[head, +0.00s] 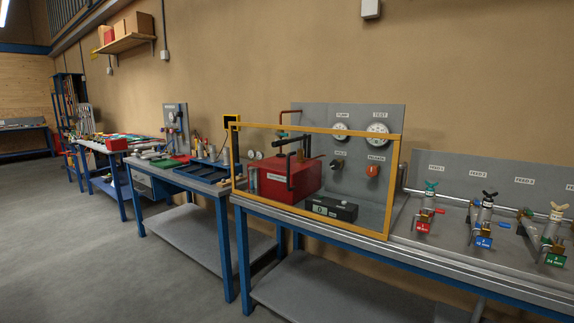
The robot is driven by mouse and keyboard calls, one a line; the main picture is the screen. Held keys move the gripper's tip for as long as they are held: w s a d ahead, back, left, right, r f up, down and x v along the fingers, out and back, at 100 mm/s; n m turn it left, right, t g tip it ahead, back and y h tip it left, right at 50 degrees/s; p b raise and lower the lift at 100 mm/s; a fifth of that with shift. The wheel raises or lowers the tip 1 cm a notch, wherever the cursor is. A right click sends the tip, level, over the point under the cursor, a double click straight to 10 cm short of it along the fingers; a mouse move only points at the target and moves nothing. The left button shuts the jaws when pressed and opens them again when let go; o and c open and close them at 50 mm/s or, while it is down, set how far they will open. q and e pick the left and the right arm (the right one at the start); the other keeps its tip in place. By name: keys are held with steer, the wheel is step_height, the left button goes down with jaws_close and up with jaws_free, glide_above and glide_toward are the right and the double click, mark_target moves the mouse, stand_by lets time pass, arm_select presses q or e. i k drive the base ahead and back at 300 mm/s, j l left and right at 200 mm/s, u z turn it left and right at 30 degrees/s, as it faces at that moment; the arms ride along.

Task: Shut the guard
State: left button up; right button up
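The guard (316,128) is a clear panel in a yellow frame. It stands upright along the front of the test station on the blue-legged bench (300,216). Behind it are a red box (272,181) with dark pipes and handles, a small black unit (331,208) and a grey gauge panel (356,150). A yellow-edged dark post (228,143) stands at the guard's left end. I cannot tell whether the guard is fully shut or latched. Neither of my grippers is in view.
To the right, the bench carries several valve fittings with green (556,260), blue (483,242) and red (423,226) tags. A second bench (185,178) with tools stands at left. The grey floor (90,260) at left front is clear.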

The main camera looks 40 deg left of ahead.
mark_target(384, 236)
steer(key=i+j, duration=0.1)
steer(key=j, duration=0.25)
steer(key=i+j, duration=0.15)
steer(key=j, duration=0.2)
steer(key=i+j, duration=0.1)
steer(key=j, duration=0.25)
steer(key=i+j, duration=0.1)
steer(key=j, duration=0.25)
steer(key=i+j, duration=0.1)
steer(key=j, duration=0.25)
